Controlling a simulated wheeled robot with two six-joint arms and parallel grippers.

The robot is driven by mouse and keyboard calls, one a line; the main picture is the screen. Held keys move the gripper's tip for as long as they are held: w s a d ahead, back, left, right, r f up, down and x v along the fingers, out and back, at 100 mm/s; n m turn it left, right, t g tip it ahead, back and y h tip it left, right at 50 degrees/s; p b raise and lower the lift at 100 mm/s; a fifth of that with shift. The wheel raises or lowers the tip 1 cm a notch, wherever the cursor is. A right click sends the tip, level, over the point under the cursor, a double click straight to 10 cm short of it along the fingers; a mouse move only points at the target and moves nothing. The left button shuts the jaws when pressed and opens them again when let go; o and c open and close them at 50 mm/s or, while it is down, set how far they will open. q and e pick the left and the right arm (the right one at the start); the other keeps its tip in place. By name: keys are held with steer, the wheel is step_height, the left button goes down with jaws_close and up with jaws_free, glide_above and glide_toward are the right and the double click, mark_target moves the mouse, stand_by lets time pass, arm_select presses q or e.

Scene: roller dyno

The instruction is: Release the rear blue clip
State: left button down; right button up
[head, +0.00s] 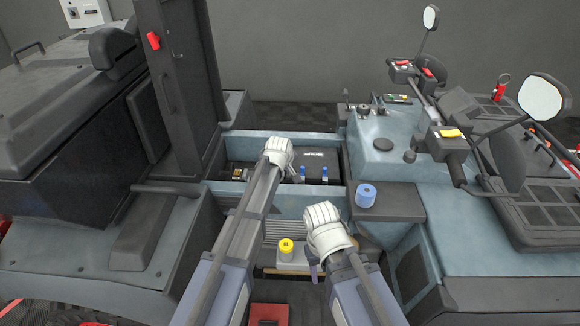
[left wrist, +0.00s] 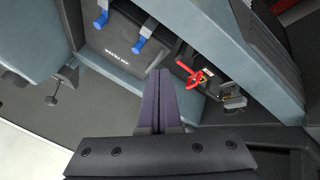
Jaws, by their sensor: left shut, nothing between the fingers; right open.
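Two blue clips sit on the front of a black box in the open bay. In the head view they are a left clip (head: 302,172) and a right clip (head: 324,172). In the left wrist view they show as a lower clip (left wrist: 138,44) and an upper clip (left wrist: 101,17). I cannot tell which is the rear one. My left gripper (left wrist: 162,85) is shut and empty, apart from both clips. In the head view its white-gloved hand is over the bay, left of the clips. My right gripper (head: 323,226) is open, below and in front of the bay; its fingertips are unclear.
The black box (head: 316,157) fills the bay's right part. A red-handled part (left wrist: 190,78) lies beside it. A blue roll (head: 366,194) stands on a dark ledge right of the bay. A yellow-topped object (head: 286,246) is below. A dark post (head: 180,75) rises at left.

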arm_select(q)
steer(key=b, duration=0.7)
glide_toward(290, 173)
steer(key=f, duration=0.1)
steer(key=w+f, duration=0.1)
steer(key=d+f, duration=0.1)
steer(key=f, duration=0.1)
steer(key=shift+w, duration=0.35)
steer(key=w+d, duration=0.2)
steer(key=w, duration=0.1)
steer(key=shift+d+r, duration=0.1)
steer(key=shift+d, duration=0.3)
steer(key=w, duration=0.2)
steer(key=shift+w, duration=0.3)
steer(key=shift+s, duration=0.1)
steer(key=shift+r+p, duration=0.1)
steer(key=shift+p, duration=0.3)
